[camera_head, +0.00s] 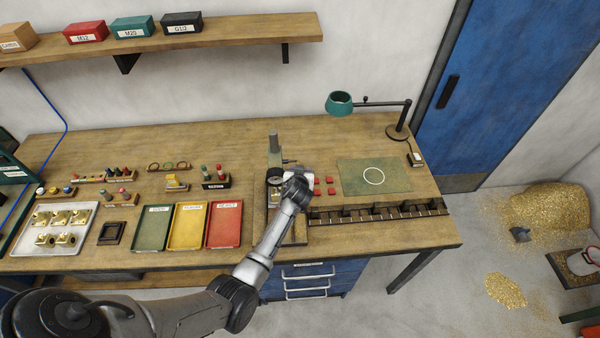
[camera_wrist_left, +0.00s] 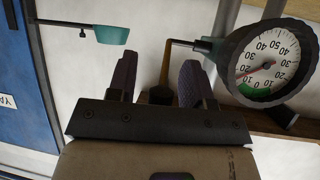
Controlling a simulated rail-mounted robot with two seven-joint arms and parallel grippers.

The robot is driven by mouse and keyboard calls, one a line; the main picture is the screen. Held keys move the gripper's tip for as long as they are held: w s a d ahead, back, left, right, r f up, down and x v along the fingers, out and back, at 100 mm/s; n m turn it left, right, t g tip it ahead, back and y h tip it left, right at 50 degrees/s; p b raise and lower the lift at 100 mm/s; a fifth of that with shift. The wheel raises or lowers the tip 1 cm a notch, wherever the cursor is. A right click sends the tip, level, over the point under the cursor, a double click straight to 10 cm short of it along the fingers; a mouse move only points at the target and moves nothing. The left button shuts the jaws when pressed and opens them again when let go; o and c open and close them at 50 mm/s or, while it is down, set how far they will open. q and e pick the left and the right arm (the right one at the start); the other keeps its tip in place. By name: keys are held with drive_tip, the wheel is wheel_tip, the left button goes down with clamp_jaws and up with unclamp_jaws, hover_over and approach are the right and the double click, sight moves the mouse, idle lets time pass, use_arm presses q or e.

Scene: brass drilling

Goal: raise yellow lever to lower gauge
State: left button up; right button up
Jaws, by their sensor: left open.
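The gauge (camera_wrist_left: 268,62) has a round white dial with a dark rim, a green sector and a reddish needle, at the right of the left wrist view. In the head view the gauge (camera_head: 275,174) is a small dark round on a stand with a grey post (camera_head: 273,142). A thin yellow-brown bar (camera_wrist_left: 167,62), possibly the lever, shows between my finger pads in the wrist view, with a dark knob (camera_wrist_left: 161,95) below it. My left gripper (camera_wrist_left: 157,77) is open beside the gauge; contact cannot be told. In the head view my wrist covers part of the stand.
Red blocks (camera_head: 325,185) and a green mat (camera_head: 395,176) lie right of the stand. Green, yellow and red trays (camera_head: 224,224) lie left. A teal lamp (camera_head: 340,103) stands behind the mat. A slotted rack (camera_head: 375,213) runs along the front edge.

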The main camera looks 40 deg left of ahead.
use_arm(q)
drive_tip(key=shift+s+d+r, duration=0.2)
drive_tip(key=shift+s+d, duration=0.15)
drive_tip(key=shift+s, duration=0.05)
drive_tip(key=v, duration=1.2)
drive_tip(key=shift+s+d+r+b, duration=0.15)
drive_tip(key=shift+s+r+b, duration=0.1)
drive_tip(key=shift+b, duration=0.1)
drive_tip(key=shift+f, duration=0.1)
